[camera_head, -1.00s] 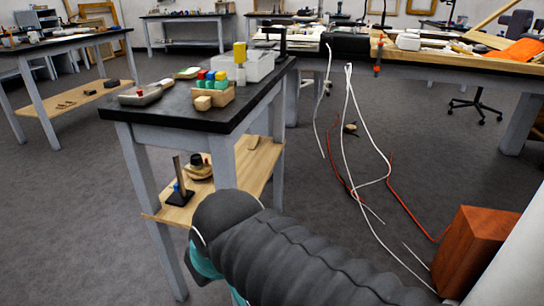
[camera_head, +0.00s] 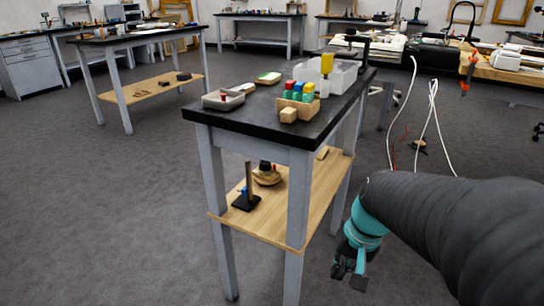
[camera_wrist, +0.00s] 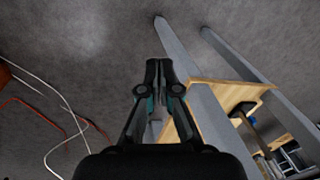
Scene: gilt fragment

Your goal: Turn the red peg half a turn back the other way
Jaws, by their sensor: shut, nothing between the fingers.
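The red peg (camera_head: 290,85) stands in a small wooden block (camera_head: 303,107) on the black-topped table, beside a blue peg (camera_head: 299,87) and a yellow peg (camera_head: 309,87). Green parts sit in front of them in the block. The red peg is too small to tell which way it is turned. My gripper (camera_head: 350,274) hangs low to the right of the table, well below its top and apart from the pegs. In the wrist view my gripper (camera_wrist: 158,62) is shut and empty, with floor and table legs behind it. The red peg is not seen there.
The table (camera_head: 225,114) also holds grey trays (camera_head: 223,99), a white bin (camera_head: 340,75) and a yellow block (camera_head: 327,62). Its lower wooden shelf (camera_head: 275,225) carries a small stand (camera_head: 247,188). White cables (camera_head: 435,115) hang at the right. Floor at left is clear.

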